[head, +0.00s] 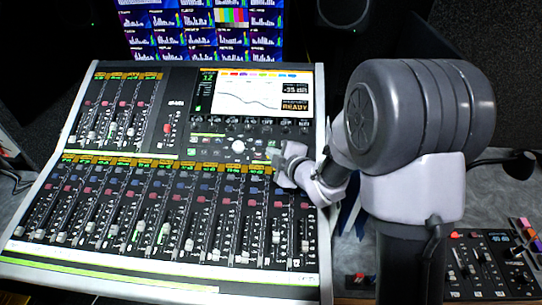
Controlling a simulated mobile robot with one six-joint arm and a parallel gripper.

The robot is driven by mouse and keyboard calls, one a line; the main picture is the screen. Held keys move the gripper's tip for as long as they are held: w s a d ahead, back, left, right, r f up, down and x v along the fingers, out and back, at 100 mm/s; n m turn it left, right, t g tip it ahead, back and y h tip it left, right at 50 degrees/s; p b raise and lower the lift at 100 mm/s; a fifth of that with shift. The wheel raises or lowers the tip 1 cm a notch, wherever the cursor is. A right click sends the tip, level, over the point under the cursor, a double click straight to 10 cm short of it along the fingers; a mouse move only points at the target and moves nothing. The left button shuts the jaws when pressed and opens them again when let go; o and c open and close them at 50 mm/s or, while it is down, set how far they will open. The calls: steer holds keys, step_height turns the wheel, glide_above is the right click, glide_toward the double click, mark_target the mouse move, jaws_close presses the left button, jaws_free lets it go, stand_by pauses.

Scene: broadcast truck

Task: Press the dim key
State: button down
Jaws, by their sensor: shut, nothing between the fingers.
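The large mixing console (50,190) fills the left and middle, with rows of faders and small keys. I cannot tell which of its keys, or of those on the panel at the right, is the dim key; the labels are too small to read. My gripper (280,172) is at the console's right side, over the upper end of the lower fader strips and below the console screen (232,90). It is shut and empty. It hides the keys beneath it, and I cannot tell whether it touches them.
A smaller control panel (490,265) with coloured keys lies at the lower right. A dark gooseneck device (512,165) stands above it. A monitor wall (200,28) rises behind the console. My arm covers the area right of the console.

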steer(key=shift+w+f+b, duration=0.15)
steer(key=shift+f+b, duration=0.3)
steer(key=shift+b, duration=0.1)
stand_by(0.4)
steer(key=shift+r, duration=0.1)
steer(key=shift+s+r+p, duration=0.35)
steer(key=shift+r, duration=0.4)
step_height(320, 180, up, 6)
steer(key=s+p, duration=0.2)
steer(key=shift+s+f+p, duration=0.2)
steer(key=shift+f+p, duration=0.05)
steer(key=shift+p, duration=0.15)
